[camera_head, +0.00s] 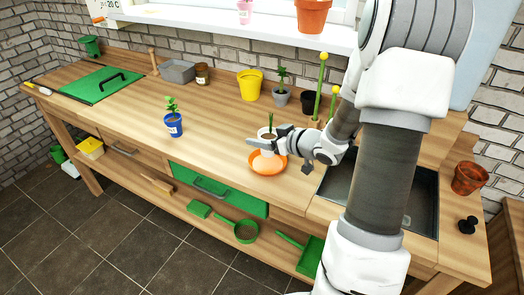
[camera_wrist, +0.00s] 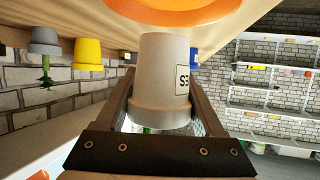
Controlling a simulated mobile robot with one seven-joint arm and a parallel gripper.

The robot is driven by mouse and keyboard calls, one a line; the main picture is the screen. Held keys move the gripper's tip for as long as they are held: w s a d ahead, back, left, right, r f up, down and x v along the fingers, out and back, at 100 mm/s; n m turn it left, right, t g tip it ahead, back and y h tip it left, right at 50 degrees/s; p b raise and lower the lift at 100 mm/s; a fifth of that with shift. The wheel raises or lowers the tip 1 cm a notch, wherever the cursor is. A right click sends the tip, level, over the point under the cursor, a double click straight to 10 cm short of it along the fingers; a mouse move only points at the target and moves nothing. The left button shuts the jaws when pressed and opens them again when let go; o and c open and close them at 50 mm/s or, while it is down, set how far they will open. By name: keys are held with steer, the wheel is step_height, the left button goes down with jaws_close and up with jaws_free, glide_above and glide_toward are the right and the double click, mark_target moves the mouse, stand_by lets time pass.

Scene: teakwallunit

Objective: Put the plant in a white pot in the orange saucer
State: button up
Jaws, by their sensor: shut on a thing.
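The white pot (camera_head: 266,148) with a small green plant (camera_head: 270,122) is held between the fingers of my gripper (camera_head: 270,140). In the wrist view, which is upside down, the pot (camera_wrist: 160,75) shows a printed label and sits between the two fingers of my gripper (camera_wrist: 160,110). The plant is mostly hidden there. The orange saucer (camera_head: 268,166) lies on the bench directly below the pot in the head view. It also shows at the top of the wrist view (camera_wrist: 180,12), by the pot's base. I cannot tell whether the pot touches it.
A blue pot with a plant (camera_head: 174,126) stands to the left. A yellow pot (camera_head: 249,85), a grey pot with a plant (camera_head: 281,96) and a black pot (camera_head: 307,102) stand behind. The sink (camera_head: 425,195) is to the right.

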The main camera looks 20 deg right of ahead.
steer(key=shift+f+b, duration=0.55)
steer(key=shift+f, duration=1.45)
steer(key=shift+f, duration=0.1)
steer(key=o, duration=1.5)
steer(key=shift+r, duration=0.2)
steer(key=p+v, duration=0.2)
steer(key=v, duration=1)
steer(key=shift+f, duration=0.1)
